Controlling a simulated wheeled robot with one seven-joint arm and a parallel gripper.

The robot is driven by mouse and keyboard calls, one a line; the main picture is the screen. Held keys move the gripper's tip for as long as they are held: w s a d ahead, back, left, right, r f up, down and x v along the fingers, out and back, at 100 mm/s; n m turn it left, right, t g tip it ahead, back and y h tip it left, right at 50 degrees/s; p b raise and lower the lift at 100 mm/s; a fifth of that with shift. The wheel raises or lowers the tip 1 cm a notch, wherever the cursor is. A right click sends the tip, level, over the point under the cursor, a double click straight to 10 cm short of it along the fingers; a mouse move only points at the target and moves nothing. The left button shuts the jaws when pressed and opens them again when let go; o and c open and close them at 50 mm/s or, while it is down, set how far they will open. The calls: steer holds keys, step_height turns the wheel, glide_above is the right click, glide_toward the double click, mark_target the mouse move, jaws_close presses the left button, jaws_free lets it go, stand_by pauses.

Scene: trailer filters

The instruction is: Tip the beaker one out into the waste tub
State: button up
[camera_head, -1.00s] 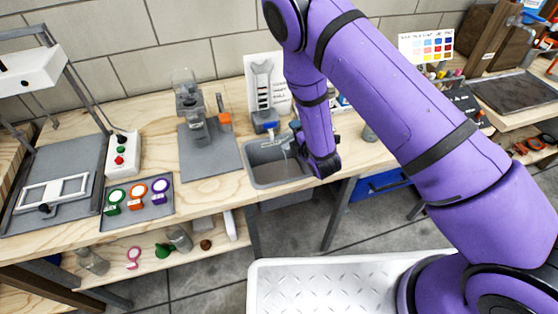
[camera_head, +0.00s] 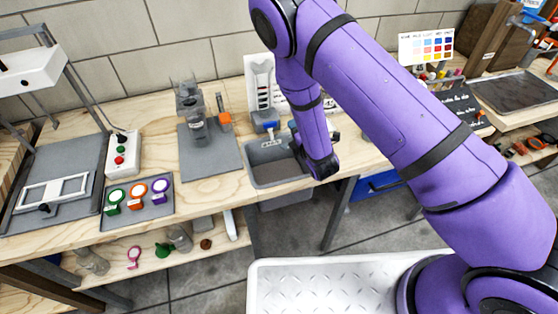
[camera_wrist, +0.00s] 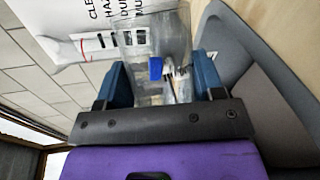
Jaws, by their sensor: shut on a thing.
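The beaker (camera_wrist: 155,40) is clear glass and sits between the blue fingers of my gripper (camera_wrist: 163,82) in the wrist view. The gripper is shut on it. A blue patch and some markings show through the glass; whether it holds liquid I cannot tell. The waste tub (camera_head: 262,178) is a grey basin set into the bench in the head view. Its grey rim also fills the right of the wrist view (camera_wrist: 225,40). In the head view my wrist is over the tub's right side and hides much of the gripper and beaker. The beaker's exact tilt is unclear.
Glassware on a stand (camera_head: 193,115) is on a grey mat left of the tub. A tray (camera_head: 140,210) with coloured round items lies further left.

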steer(key=shift+s+a+r+n+t, duration=0.3)
steer(key=shift+r+n+t, duration=0.15)
steer(key=shift+n, duration=0.25)
steer(key=shift+s+a+r+n+t, duration=0.3)
steer(key=shift+n+t, duration=0.15)
steer(key=shift+n, duration=0.25)
stand_by(1.4)
steer(key=shift+s+a+r+n+t, duration=0.3)
steer(key=shift+n+t, duration=0.05)
steer(key=shift+n, duration=0.4)
steer(key=shift+s+a+r+n+t, duration=0.25)
steer(key=shift+s+a+n+t, duration=0.1)
steer(key=shift+n, duration=0.4)
stand_by(1.2)
steer(key=shift+w+d, duration=0.1)
stand_by(0.7)
